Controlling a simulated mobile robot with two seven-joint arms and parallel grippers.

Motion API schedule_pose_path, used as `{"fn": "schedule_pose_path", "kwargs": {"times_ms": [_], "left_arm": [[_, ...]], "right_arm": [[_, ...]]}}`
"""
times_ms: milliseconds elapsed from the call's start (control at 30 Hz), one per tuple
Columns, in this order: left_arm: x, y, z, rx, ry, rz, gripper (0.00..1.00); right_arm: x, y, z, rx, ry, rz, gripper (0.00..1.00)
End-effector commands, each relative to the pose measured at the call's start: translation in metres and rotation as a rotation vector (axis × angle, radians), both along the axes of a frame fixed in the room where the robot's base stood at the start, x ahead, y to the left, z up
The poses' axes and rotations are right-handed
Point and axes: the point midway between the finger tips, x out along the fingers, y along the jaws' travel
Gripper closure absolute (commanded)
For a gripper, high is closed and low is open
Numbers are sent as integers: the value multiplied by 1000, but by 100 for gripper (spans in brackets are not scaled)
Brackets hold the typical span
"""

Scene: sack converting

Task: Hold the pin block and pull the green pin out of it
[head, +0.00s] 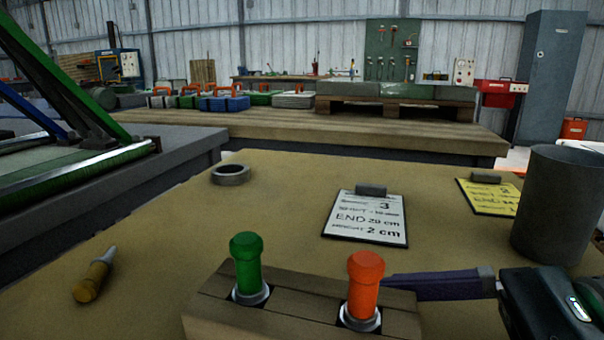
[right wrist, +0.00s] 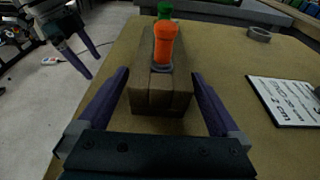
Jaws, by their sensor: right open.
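The wooden pin block (head: 270,312) sits at the near edge of the table. The green pin (head: 247,268) stands upright in its left part and the orange pin (head: 364,288) in its right part, each in a metal collar. In the right wrist view the orange pin (right wrist: 164,45) partly hides the green pin (right wrist: 165,10). My right gripper (right wrist: 160,74) is open, its fingers on either side of the block's near end with gaps showing. In the head view one finger lies behind the block. My left gripper (right wrist: 93,68) is open and empty, off to the left of the table.
A yellow-handled tool (head: 93,278) lies at left and a metal ring (head: 231,175) behind. The table left of the block is mostly clear.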

Motion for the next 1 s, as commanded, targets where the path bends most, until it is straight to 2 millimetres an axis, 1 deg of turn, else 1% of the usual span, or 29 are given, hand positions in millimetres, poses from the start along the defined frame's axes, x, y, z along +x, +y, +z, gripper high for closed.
{"fn": "schedule_pose_path", "kwargs": {"times_ms": [767,1000], "left_arm": [[0,0,-3,0,1,-1,0],[0,0,-3,0,1,-1,0]], "right_arm": [[1,2,0,0,0,-1,0],[1,2,0,0,0,-1,27]]}}
